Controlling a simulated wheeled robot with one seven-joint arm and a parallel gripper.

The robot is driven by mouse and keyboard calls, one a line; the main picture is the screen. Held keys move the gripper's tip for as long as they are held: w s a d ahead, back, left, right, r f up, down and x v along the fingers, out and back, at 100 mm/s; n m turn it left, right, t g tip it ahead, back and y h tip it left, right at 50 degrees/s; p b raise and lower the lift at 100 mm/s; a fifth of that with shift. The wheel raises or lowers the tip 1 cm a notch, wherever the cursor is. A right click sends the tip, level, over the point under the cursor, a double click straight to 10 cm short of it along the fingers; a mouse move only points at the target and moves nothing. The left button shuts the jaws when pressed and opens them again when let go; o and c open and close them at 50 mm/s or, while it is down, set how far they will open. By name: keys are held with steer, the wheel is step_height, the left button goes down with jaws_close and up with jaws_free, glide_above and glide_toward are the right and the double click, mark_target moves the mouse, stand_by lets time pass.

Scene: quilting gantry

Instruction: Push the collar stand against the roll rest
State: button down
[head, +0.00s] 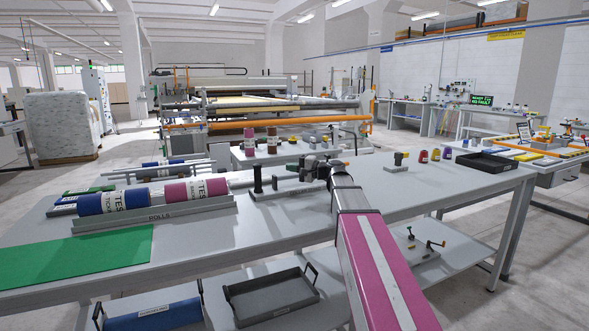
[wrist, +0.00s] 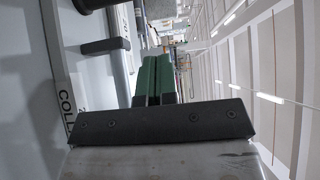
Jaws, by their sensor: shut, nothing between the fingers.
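The roll rest (head: 165,217), a long grey tray marked ROLLS, holds a blue roll (head: 112,202) and a magenta roll (head: 195,189). The collar stand (head: 262,194), a low grey base with dark upright posts, is just right of it; a narrow gap seems to show between them. Its lettered edge (wrist: 62,85), starting COLL, runs down the left of the wrist view. My gripper (head: 318,167) is over or beside the stand's right part; contact is unclear. In the wrist view its green fingers (wrist: 155,75) are shut together and empty. My wrist hides part of the stand.
A green mat (head: 80,258) lies at the table's front left. Purple and brown spools (head: 260,140) stand behind. The tabletop front right is clear.

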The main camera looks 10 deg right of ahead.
steer(key=w+a, duration=0.1)
steer(key=a, duration=0.8)
steer(key=shift+w, duration=0.2)
steer(key=shift+a, duration=0.1)
steer(key=s+a, duration=0.2)
steer(key=a, duration=0.5)
steer(key=shift+s+a, duration=0.15)
steer(key=shift+s, duration=0.05)
